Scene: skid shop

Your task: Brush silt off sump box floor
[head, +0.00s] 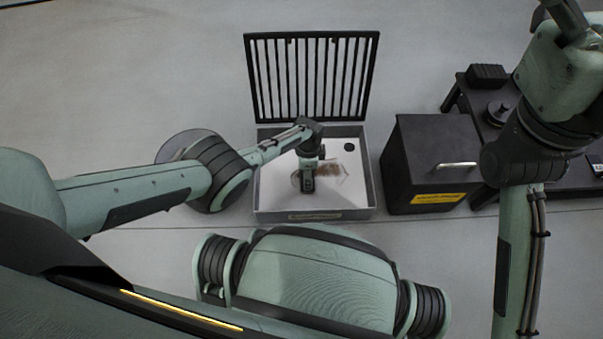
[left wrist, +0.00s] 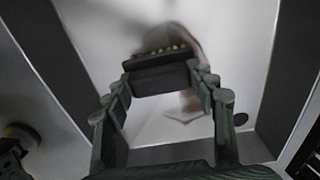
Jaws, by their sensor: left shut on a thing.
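The sump box (head: 366,200) is a grey open box with a pale floor, on the ground ahead of me. Brown silt (head: 333,174) lies in a patch on its floor; it shows as a brownish smear in the left wrist view (left wrist: 193,103). My left gripper (head: 308,182) reaches down into the box over the silt's left part. In the left wrist view its fingers are shut on a dark brush (left wrist: 162,60) with pale bristle tufts along its far edge. Whether the bristles touch the floor is unclear. My right arm is raised at the right; its gripper is out of view.
A black barred grate (head: 312,78) stands upright at the box's back edge. A black round spot (head: 349,147) is on the box floor at the back right. A black cabinet (head: 425,150) stands close right of the box, beside a low dark bench (head: 578,176).

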